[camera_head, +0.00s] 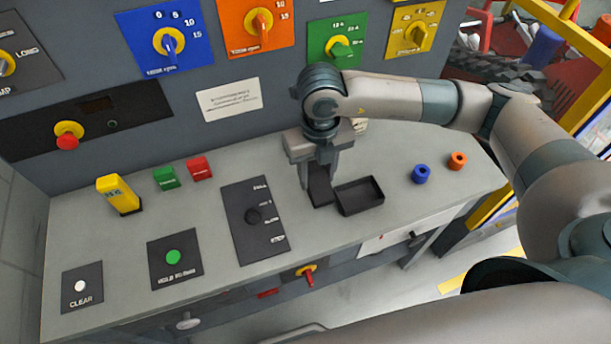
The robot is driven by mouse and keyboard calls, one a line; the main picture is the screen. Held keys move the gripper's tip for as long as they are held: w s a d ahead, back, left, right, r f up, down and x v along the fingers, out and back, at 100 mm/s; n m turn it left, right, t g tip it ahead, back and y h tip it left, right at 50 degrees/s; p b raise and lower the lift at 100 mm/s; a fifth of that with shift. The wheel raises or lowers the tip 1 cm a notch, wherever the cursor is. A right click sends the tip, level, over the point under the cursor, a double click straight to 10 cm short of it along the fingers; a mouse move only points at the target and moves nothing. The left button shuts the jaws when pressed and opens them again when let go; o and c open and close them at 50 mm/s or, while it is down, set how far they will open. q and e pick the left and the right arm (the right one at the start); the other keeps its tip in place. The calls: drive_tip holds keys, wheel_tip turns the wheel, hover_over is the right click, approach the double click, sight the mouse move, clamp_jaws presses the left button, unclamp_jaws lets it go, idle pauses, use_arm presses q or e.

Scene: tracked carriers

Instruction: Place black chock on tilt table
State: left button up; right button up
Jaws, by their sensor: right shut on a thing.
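My right gripper (319,172) points down over the grey bench, shut on a dark piece that looks like the black chock (320,187). The chock is low, at or just above the bench top; contact with the bench cannot be told. The fingers and wrist hide its upper part. Just right of it is a shallow black tray with a raised rim (361,210). I cannot tell for certain which thing is the tilt table. My left gripper is not in view.
A black panel with a knob (255,218) lies left of the gripper. Bench between tray and rings is clear.

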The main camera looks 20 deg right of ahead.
drive_tip(key=s+d+r+b, duration=0.2)
drive_tip(key=s+d+r, duration=0.1)
drive_tip(key=s, duration=0.3)
drive_tip(key=shift+s+d+r, duration=0.2)
drive_tip(key=shift+s+r, duration=0.15)
drive_tip(key=shift+r, duration=0.4)
drive_tip(key=shift+w+n, duration=0.1)
drive_tip(key=shift+n, duration=0.2)
drive_tip(key=w+n, duration=0.2)
drive_tip(key=n, duration=0.9)
drive_tip(key=w+n, duration=0.1)
drive_tip(key=n, duration=1.1)
drive_tip(key=w+r+n+b, duration=0.1)
drive_tip(key=w+n, duration=0.1)
drive_tip(key=n, duration=1)
drive_tip(key=shift+w+d, duration=0.3)
drive_tip(key=shift+d, duration=0.05)
